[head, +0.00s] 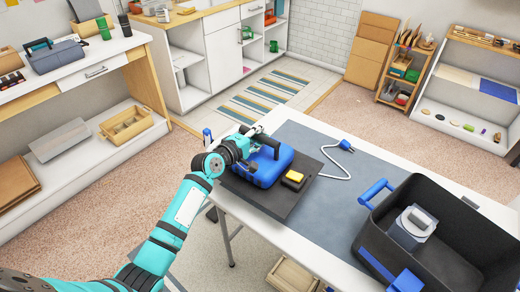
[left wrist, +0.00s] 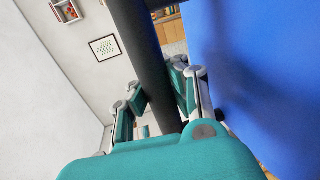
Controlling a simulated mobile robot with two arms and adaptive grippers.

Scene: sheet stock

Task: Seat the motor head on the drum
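The blue motor head (head: 268,168) rests on a dark board at the left end of the table. Its dark handle (left wrist: 148,70) runs between the fingers of my left gripper (head: 248,146) in the left wrist view, with a finger against each side; the left gripper (left wrist: 160,98) looks shut on it. A blue face of the motor head (left wrist: 250,70) fills the right of that view. The drum (head: 462,225) is a black open-topped tub on the right part of the table, with blue latches and a grey block (head: 411,230) inside. My right gripper is out of view.
A white cord with a blue plug (head: 346,145) lies behind the board (head: 305,163). A small black-and-yellow block (head: 293,178) sits beside the motor head. The grey mat (head: 335,220) between the board and the drum is clear.

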